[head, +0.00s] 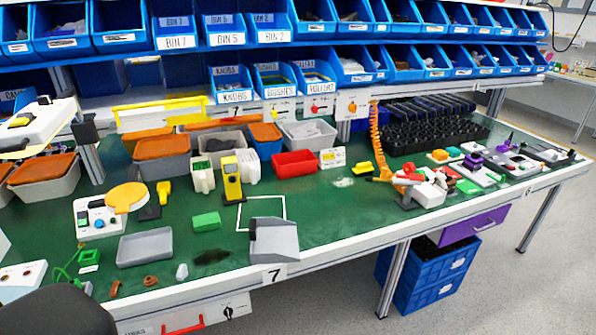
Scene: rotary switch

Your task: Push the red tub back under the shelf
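The red tub (296,164) sits upright on the green bench mat, a little right of the middle of the head view. It stands in front of the lower bin shelf (337,118), apart from the grey tray behind it. Neither of my grippers shows in the head view. Nothing touches the tub that I can see.
A grey lidless tray (307,133) stands behind the tub. The mat in front is mostly clear up to a grey scoop-like piece (273,240).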

